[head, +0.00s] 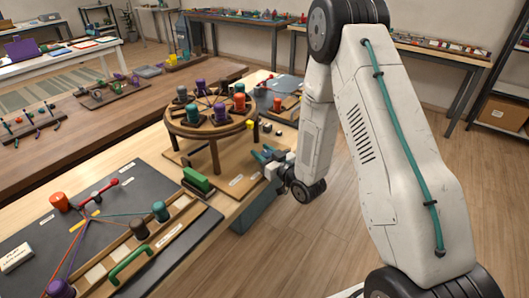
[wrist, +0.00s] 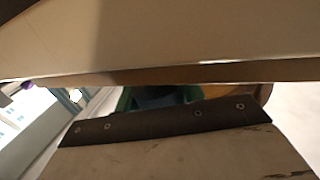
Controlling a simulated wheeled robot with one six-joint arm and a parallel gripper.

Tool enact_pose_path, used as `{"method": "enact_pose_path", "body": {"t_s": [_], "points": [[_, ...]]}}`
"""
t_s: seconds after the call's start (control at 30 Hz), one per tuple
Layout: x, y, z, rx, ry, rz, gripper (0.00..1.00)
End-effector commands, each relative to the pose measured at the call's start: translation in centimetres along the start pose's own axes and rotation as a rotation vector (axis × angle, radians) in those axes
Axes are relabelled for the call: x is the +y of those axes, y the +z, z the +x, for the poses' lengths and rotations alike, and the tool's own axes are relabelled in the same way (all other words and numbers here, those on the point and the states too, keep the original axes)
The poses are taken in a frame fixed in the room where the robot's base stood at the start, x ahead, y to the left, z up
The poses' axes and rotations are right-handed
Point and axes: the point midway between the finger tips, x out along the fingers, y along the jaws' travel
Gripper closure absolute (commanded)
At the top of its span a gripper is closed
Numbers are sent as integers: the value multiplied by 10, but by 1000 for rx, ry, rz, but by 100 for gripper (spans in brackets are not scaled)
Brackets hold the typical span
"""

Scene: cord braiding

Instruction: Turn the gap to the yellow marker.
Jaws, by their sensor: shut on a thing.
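A round wooden stand (head: 215,131) on legs carries a ring of bobbins in purple, orange and dark green, with cords meeting at its middle. A small yellow block (head: 252,126), which may be the yellow marker, shows by the stand's right rim. My gripper (head: 267,155), with teal fingers, is low at the stand's right side, below the top. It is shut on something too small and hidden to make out. The wrist view is mostly filled by close pale and wooden surfaces. I cannot clearly pick out the gap among the bobbins.
A green block (head: 197,180) lies left of my gripper. At the front left, a dark mat (head: 60,200) holds cords and bobbins, with a green handle (head: 130,265) nearby. A long brown table (head: 120,110) stands behind. Wooden floor (head: 310,235) is open at the right.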

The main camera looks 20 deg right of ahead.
Motion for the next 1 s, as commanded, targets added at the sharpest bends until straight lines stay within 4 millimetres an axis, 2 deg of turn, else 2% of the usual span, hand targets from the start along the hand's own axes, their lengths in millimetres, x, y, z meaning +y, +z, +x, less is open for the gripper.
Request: {"method": "enact_pose_path", "body": {"t_s": [1.0], "points": [[-12, 0, -7, 1, -961, -4, 84]]}}
